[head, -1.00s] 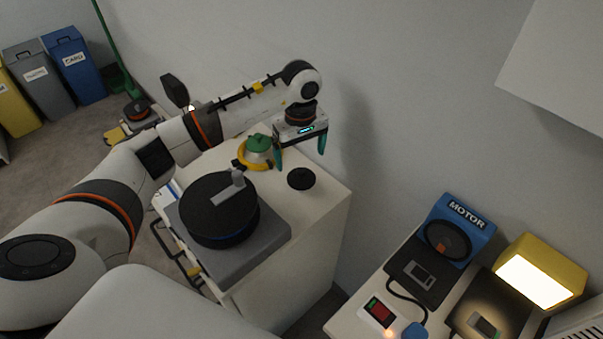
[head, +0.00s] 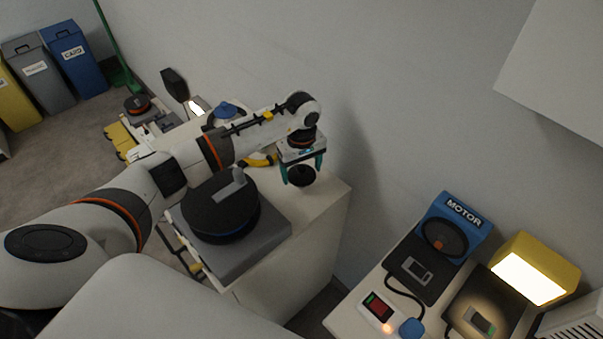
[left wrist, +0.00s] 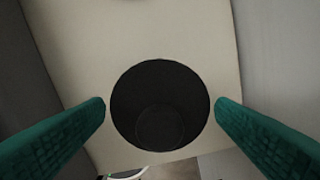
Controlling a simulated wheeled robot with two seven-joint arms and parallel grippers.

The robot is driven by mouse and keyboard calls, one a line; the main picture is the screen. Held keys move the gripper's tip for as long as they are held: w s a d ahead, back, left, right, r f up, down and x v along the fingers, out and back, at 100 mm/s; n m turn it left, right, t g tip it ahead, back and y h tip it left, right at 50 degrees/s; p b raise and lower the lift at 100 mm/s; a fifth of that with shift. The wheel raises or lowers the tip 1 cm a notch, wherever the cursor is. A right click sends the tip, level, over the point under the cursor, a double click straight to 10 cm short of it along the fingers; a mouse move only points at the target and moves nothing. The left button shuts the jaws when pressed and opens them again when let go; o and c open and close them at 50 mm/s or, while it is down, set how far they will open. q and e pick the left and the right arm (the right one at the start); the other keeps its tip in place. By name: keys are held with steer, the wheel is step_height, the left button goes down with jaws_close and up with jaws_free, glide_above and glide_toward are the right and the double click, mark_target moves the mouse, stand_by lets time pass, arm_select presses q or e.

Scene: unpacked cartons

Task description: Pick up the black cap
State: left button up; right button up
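The black cap (head: 301,177) is a round dark disc on the pale cabinet top (head: 325,192), near its right end. My left gripper (head: 302,170) is low over it, with teal fingers on either side of the cap. In the left wrist view the cap (left wrist: 160,88) appears as a dark round shape with a fainter circle inside. It sits between the two open fingers (left wrist: 160,112), with a narrow gap showing on each side. My right gripper is not in view.
A black turntable-like disc (head: 215,212) with a grey handle stands on a grey base (head: 268,238), left of the cap. A yellow ring (head: 260,160) is partly hidden behind my arm. A wall rises behind. A separate bench holds a blue MOTOR unit (head: 455,215) and a lit yellow lamp (head: 545,255).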

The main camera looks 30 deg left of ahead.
mark_target(302, 167)
arm_select(q)
steer(key=c, duration=0.6)
steer(key=shift+c, duration=1.1)
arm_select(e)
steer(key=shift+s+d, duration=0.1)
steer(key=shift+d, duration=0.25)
arm_select(q)
steer(key=shift+r, duration=0.1)
step_height(302, 167, up, 10)
steer(key=shift+f+b, duration=0.1)
steer(key=shift+b, duration=0.55)
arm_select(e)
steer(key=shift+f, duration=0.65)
